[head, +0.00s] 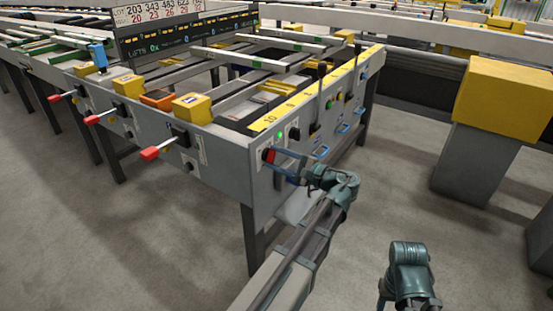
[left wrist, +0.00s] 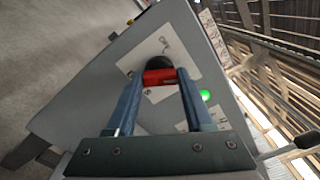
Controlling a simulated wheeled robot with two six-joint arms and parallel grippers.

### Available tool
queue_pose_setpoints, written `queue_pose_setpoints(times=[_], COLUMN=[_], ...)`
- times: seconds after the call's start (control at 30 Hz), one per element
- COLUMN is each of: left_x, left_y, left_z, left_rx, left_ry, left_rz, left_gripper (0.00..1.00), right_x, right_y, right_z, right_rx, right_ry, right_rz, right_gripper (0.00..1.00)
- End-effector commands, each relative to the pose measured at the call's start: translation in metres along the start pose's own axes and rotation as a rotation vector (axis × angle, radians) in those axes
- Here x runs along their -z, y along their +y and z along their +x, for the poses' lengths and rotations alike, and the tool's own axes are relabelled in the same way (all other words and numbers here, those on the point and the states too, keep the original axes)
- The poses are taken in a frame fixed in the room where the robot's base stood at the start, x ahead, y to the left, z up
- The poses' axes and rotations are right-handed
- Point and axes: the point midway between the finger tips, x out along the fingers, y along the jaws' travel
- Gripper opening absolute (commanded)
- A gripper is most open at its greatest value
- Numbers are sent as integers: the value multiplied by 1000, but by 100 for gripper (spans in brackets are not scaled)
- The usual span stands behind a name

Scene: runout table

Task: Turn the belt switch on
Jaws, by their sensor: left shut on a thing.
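The belt switch is a rotary switch with a red handle (head: 268,155) on the grey end panel of the runout table. In the left wrist view the red handle (left wrist: 159,77) sits on a round black base (left wrist: 158,62). My left gripper (head: 274,159) is at the panel, its fingers on either side of the handle and shut on it. In the left wrist view the fingertips (left wrist: 160,80) touch both ends of the handle. A green lamp (head: 280,137) glows beside the switch. It also shows in the left wrist view (left wrist: 206,95). My right gripper is out of the picture.
A black knob (head: 294,134) and black levers (head: 321,85) with blue handles below line the same panel. Red-tipped levers (head: 150,153) stick out from the left side. A yellow-topped grey stand (head: 505,98) is at right. The floor (head: 390,190) between is clear.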

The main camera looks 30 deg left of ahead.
Motion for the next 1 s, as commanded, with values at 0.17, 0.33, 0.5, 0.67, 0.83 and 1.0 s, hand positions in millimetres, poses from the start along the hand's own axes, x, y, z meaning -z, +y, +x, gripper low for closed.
queue_pose_setpoints(times=[0.17, 0.33, 0.5, 0.67, 0.83, 1.0], left_x=[0, 1, 1, 1, 1, 1], left_y=[1, 1, 1, 1, 1, 1], left_z=[-1, -1, -1, -1, -1, -1], left_rx=[-2, -2, -2, -2, -2, -3], left_ry=[2, 2, 2, 2, 3, 3], left_rz=[116, 195, 242, 263, 268, 268], left_gripper=[0, 0, 0, 0, 0, 0], right_x=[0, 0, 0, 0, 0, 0], right_y=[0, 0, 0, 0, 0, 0], right_z=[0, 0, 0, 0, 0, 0], right_rx=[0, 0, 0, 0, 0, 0], right_ry=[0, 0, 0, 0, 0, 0], right_rz=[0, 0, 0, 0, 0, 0], right_gripper=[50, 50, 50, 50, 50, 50])
